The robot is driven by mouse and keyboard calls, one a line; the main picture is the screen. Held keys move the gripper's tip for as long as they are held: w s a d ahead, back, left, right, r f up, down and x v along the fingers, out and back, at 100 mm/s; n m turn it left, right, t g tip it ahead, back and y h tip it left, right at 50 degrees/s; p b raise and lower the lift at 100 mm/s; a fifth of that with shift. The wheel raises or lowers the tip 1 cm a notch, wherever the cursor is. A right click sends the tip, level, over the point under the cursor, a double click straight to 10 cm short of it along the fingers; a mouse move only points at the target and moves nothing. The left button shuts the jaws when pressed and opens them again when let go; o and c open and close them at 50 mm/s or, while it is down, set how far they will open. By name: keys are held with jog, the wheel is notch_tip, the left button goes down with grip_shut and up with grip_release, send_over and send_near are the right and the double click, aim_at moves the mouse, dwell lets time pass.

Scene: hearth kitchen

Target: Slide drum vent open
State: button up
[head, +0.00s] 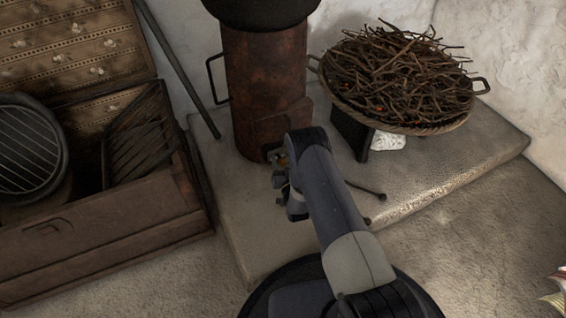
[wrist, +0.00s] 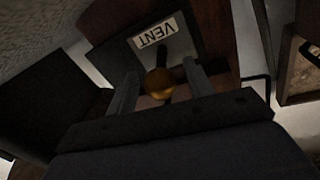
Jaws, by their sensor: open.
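The drum (head: 262,75) is a tall, rusty brown cylinder standing on the stone ledge, with a black pot on top. Its vent bears a "VENT" label (wrist: 156,31), seen upside down in the wrist view, and a round brass knob (wrist: 160,84). My gripper (wrist: 161,86) is open, with one finger on each side of the knob. I cannot tell whether either finger touches it. In the head view my gripper (head: 279,163) is at the drum's foot, and my arm hides part of the vent area. How far the vent stands open is not clear.
A wide basket of twigs (head: 400,75) stands on a dark support to the right of the drum. An open wooden chest (head: 95,235) with grates is at the left. A dark rod (head: 178,68) leans between chest and drum. The stone ledge (head: 440,165) is mostly clear at right.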

grip_shut()
dwell(0.3)
jog(key=shift+d, duration=0.1)
jog(key=d, duration=0.2)
jog(key=w+d, duration=0.2)
jog(key=d, duration=0.1)
jog(key=shift+w+d, duration=0.25)
jog(key=shift+d, duration=0.1)
grip_release()
jog(key=shift+d, duration=0.15)
jog(key=s+p, duration=0.1)
jog(key=s, duration=0.2)
jog(key=s+d+p, duration=0.1)
jog(key=s, duration=0.3)
jog(key=s+d+p, duration=0.1)
jog(key=s+p, duration=0.1)
jog(key=s, duration=0.1)
jog(key=shift+s, duration=0.3)
